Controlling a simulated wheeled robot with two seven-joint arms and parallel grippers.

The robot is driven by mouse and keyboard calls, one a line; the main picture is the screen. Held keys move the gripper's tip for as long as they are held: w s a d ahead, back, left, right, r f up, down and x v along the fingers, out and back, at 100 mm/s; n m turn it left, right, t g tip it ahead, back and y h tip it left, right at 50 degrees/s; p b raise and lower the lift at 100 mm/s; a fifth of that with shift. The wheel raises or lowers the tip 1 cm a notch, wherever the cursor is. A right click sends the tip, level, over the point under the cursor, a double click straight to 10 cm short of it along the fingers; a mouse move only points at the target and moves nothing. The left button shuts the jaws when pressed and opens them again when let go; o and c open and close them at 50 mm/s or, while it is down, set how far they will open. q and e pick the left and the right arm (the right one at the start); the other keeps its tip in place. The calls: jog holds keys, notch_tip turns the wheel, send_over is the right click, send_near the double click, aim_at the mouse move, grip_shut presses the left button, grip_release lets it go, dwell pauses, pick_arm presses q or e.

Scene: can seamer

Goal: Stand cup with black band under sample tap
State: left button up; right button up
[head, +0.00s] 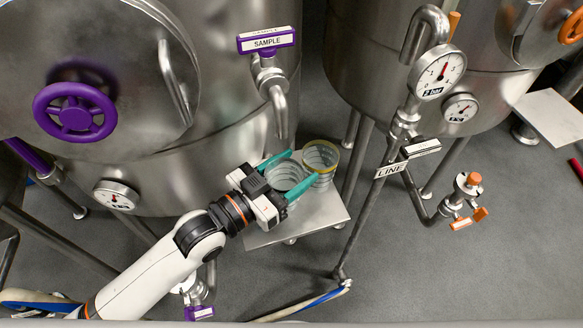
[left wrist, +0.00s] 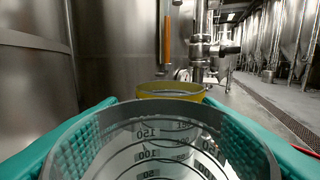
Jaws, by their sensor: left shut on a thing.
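My left gripper (head: 287,173) has its teal fingers shut around a clear graduated cup (head: 285,177). In the left wrist view this cup (left wrist: 150,150) fills the lower middle, between the fingers, with a dark grey rim; I cannot clearly make out a black band. The cup is at the small metal stand (head: 310,213), just below the spout of the sample tap (head: 268,75); whether it touches the stand is hidden. A second clear cup with a yellow band (head: 321,160) stands right beside it, beyond the held cup in the left wrist view (left wrist: 170,91). My right gripper is out of view.
A steel tank with a purple handwheel (head: 75,111) rises behind and left. To the right is the LINE pipe with a pressure gauge (head: 439,72) and an orange-handled valve (head: 467,200). The stand's front is bare. A hose (head: 310,303) lies on the floor.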

pick_arm(q)
jog(key=o, duration=1)
jog(key=shift+c, duration=0.2)
jog(key=shift+r, duration=0.2)
jog(key=b+v, duration=0.1)
jog(key=v, duration=0.9)
jog(key=shift+s+a+f, duration=0.2)
jog(key=shift+s+a, duration=0.05)
jog(key=shift+s, duration=0.05)
jog(key=shift+s+a+r, duration=0.15)
jog(key=shift+s+a, duration=0.25)
jog(key=shift+a, duration=0.1)
